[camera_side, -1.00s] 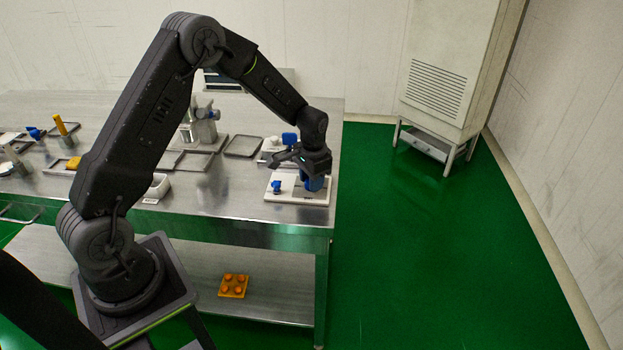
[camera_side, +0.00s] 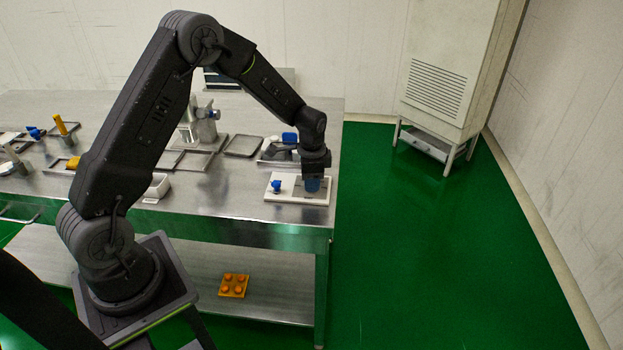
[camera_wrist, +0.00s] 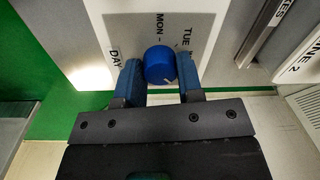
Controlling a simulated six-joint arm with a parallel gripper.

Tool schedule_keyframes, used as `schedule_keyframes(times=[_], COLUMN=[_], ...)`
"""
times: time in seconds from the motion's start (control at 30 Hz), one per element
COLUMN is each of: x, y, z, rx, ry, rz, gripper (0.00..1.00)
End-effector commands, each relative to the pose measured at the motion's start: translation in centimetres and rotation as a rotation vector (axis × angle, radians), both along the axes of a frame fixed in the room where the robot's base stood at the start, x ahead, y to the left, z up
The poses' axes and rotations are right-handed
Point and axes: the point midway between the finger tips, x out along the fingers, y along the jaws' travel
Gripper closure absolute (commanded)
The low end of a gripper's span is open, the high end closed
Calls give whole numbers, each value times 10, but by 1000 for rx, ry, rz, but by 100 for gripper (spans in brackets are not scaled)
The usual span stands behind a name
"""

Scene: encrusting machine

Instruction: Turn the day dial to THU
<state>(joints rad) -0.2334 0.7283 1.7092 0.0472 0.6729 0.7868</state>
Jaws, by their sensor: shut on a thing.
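The day dial (camera_wrist: 160,66) is a round blue knob on a pale grey panel (camera_wrist: 204,22). In the wrist view the DAY label is left of it, MON is above it and TUE is at upper right. A further label by the right finger is mostly hidden, and I cannot read THU. A small pale mark shows on the knob's lower right edge. My gripper (camera_wrist: 159,70) is shut on the dial, one blue finger on each side. In the side view my gripper (camera_side: 313,184) points down over the panel, and its fingers hide the dial.
A smaller blue knob (camera_side: 276,186) stands left of my gripper on the same white board (camera_side: 285,198). Another blue part (camera_side: 289,137) is just behind. Several trays lie further left and behind on the steel table (camera_side: 235,205). The table's right edge is close.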

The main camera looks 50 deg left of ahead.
Motion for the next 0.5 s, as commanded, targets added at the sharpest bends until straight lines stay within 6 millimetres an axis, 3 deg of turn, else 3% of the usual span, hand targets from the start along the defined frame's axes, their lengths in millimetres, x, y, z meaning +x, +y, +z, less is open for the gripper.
schedule_keyframes(times=[0.3,0.33,0.5], x=[0,0,0], y=[0,0,0], z=[0,0,0], rx=[1,1,0], ry=[1,1,0], rz=[0,0,1], gripper=[90,64,48])
